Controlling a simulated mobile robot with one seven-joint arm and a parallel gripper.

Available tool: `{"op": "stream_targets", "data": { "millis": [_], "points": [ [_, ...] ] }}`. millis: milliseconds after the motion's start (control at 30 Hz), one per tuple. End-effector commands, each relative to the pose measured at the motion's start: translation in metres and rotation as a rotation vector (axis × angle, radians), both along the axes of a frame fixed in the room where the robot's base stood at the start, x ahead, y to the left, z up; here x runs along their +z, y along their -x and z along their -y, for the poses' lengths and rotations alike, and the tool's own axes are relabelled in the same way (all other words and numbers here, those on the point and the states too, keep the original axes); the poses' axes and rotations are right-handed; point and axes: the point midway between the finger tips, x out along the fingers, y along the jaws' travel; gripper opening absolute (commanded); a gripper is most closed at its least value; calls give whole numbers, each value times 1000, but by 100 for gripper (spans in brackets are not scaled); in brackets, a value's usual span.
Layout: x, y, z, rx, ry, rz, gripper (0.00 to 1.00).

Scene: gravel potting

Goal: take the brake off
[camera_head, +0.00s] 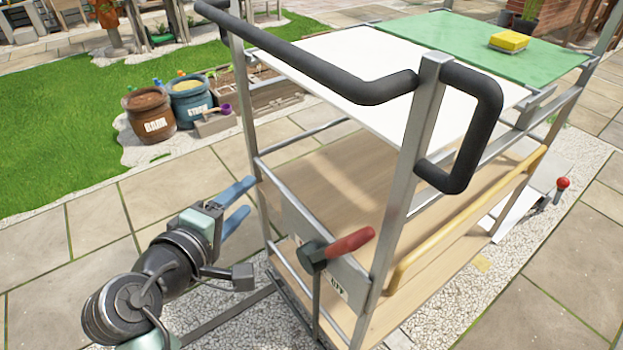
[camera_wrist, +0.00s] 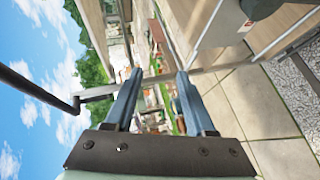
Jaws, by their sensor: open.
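The brake lever (camera_head: 349,243) has a red grip and a dark hub on a post at the near end of a metal-framed cart (camera_head: 425,120). Its red grip points right and slightly up, in front of a grey plate (camera_head: 352,277). A small label on the plate is partly hidden. My gripper (camera_head: 250,196) is open and empty, left of the lever and beside the cart's left upright. Its two blue-grey fingers also show in the wrist view (camera_wrist: 160,74), with nothing between them. A dark part at the top of the wrist view may be the lever's hub; the red grip is not seen there.
Black handlebars (camera_head: 330,75) overhang the cart's near end. A yellow rail (camera_head: 465,220) runs along its right side. A red-knobbed lever (camera_head: 562,183) stands at the far right. A brown bin (camera_head: 150,108) and a blue bin (camera_head: 190,98) stand left. Paving left of the cart is clear.

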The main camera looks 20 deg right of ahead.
Motion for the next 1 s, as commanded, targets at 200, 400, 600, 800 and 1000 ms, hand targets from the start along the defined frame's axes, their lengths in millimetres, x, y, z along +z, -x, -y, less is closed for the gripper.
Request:
{"op": "stream_targets", "data": {
  "millis": [200,400,600,800,1000],
  "points": [
    [-37,87,13,-217,628,-564,55],
    [-35,134,10,-330,904,-755,55],
    [-36,136,22,-353,939,-779,55],
    [-37,124,59,-353,935,-778,55],
    [-36,109,98,-352,935,-776,55]
  ]
}}
